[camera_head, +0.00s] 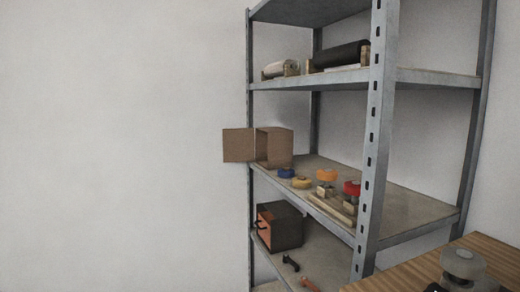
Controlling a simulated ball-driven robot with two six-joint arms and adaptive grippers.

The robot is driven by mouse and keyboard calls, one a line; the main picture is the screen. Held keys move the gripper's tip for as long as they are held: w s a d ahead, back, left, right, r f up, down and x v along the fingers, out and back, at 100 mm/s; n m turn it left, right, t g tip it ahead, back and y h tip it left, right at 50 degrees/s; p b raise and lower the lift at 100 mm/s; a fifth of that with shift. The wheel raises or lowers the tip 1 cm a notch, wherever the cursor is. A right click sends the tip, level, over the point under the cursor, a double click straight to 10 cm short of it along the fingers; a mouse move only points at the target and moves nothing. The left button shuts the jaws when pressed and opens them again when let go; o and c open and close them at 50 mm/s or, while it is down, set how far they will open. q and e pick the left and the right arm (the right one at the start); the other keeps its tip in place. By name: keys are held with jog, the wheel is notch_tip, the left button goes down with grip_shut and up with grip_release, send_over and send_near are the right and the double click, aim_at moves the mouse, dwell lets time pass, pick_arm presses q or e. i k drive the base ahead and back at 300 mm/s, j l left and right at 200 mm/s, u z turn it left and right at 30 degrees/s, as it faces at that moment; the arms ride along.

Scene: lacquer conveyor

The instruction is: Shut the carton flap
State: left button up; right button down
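A brown cardboard carton (280,147) stands at the left end of the middle shelf of a grey metal rack. Its flap (238,145) is open and sticks out to the left, past the rack's left post. The carton's open side faces left toward the front, and its inside looks dark. Neither of my grippers shows in the head view, so nothing is seen touching the carton or the flap.
The middle shelf (425,212) also holds blue, yellow, orange and red rolls and small wooden pieces right of the carton. A dark box (285,228) with an orange front stands below. A wooden tabletop (400,280) is at the lower right. The wall left of the flap is bare.

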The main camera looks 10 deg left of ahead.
aim_at(238, 144)
jog(key=i+j, duration=0.25)
jog(key=j, duration=0.2)
jog(key=i+j, duration=0.25)
jog(key=j, duration=0.2)
jog(key=i+j, duration=0.3)
jog(key=j, duration=0.15)
jog(key=i+j+u, duration=0.1)
jog(key=i+j, duration=0.15)
jog(key=j, duration=0.2)
jog(key=i+j, duration=0.3)
jog(key=j, duration=0.15)
